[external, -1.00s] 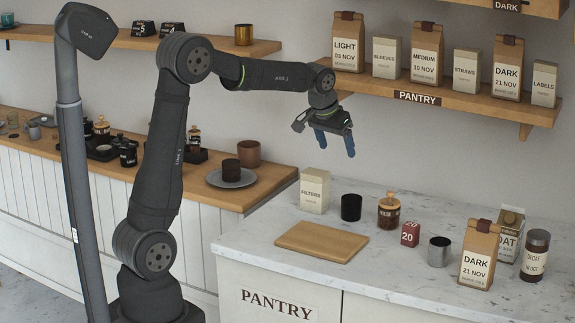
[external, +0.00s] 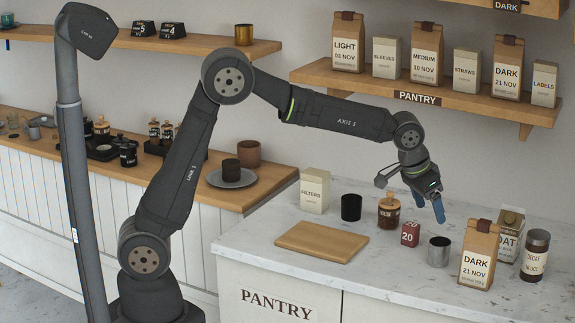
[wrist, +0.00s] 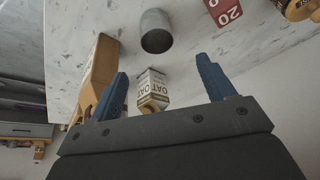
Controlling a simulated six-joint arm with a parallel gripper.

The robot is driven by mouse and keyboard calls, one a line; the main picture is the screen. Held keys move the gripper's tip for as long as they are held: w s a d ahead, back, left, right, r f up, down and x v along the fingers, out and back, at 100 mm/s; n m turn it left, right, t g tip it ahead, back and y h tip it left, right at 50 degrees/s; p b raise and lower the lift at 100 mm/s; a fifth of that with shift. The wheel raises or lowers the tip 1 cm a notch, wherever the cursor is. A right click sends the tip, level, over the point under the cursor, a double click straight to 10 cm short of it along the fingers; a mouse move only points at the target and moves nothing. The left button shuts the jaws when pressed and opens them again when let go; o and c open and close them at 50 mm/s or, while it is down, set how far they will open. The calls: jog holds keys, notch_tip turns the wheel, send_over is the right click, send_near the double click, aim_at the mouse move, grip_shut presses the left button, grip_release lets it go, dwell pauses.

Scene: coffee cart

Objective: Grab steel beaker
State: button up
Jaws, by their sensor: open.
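The steel beaker (external: 439,252) is a small grey metal cup standing upright on the marble counter, between the red "20" cube and the DARK 21 NOV bag. It also shows in the wrist view (wrist: 156,32), beyond the fingertips and near the top middle. My gripper (external: 428,208) has blue fingers and is above the counter, a little above and behind the beaker in the external view. In the wrist view my gripper (wrist: 162,78) is open with nothing between its fingers touching them.
The DARK bag (external: 479,256), OAT carton (external: 509,235) and decaf jar (external: 535,256) stand right of the beaker. The red cube (external: 410,234), a lidded jar (external: 389,211) and black cup (external: 351,207) stand left. A wooden board (external: 321,241) lies at front left. The pantry shelf (external: 420,96) hangs above.

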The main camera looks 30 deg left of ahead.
aim_at(441, 250)
jog(key=x, duration=0.8)
jog(key=shift+w+f, duration=0.15)
jog(key=shift+f, duration=0.1)
jog(key=shift+s+x, duration=0.1)
jog(key=shift+x, duration=1.25)
jog(key=shift+s+x, duration=0.15)
jog(key=shift+x, duration=1.15)
jog(key=shift+d, duration=0.15)
jog(key=c, duration=1.1)
